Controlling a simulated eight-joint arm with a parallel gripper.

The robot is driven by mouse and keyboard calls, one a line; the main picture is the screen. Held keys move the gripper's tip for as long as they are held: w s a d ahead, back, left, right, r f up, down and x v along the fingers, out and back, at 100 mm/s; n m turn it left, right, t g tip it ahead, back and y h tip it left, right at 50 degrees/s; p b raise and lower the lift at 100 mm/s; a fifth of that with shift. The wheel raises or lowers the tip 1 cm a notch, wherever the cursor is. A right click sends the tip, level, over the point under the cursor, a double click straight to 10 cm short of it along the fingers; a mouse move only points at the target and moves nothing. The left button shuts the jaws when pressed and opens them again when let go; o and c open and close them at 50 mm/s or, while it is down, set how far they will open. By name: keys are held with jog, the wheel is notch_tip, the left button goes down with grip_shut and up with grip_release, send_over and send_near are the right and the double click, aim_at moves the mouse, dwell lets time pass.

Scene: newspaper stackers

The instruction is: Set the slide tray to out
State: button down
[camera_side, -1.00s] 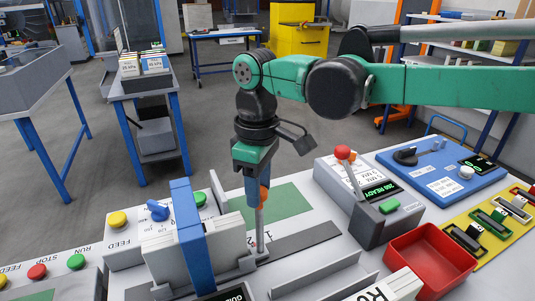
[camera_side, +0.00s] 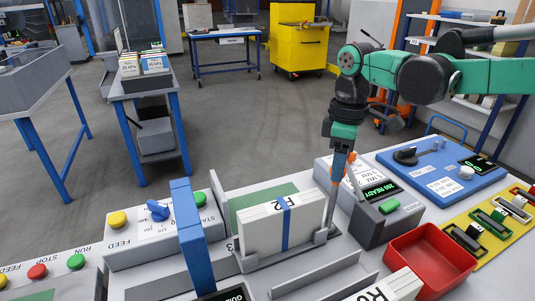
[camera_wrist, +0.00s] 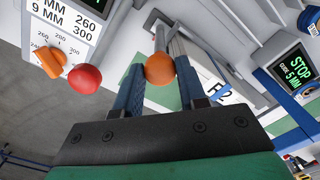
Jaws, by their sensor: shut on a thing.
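My gripper (camera_side: 338,172) is shut on an orange ball knob (camera_wrist: 160,68) at the top of a grey upright rod (camera_side: 332,207). The wrist view shows the ball between the two blue fingers. The rod stands at the right end of the slide tray (camera_side: 243,263), a low grey carrier on a track. A white stack with a blue strap (camera_side: 285,229) sits upright on the tray and partly hides it. The tray and stack are to the right of the blue arch (camera_side: 187,230), clear of its opening.
A red ball lever (camera_wrist: 85,77) and an orange dial (camera_wrist: 52,61) show near my fingers. A red bin (camera_side: 428,260) stands at the right.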

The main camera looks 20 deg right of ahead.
jog(key=shift+d, duration=0.85)
jog(key=shift+d, duration=0.1)
jog(key=c, duration=0.5)
grip_release()
notch_tip(320, 180, up, 6)
jog(key=shift+f, duration=0.2)
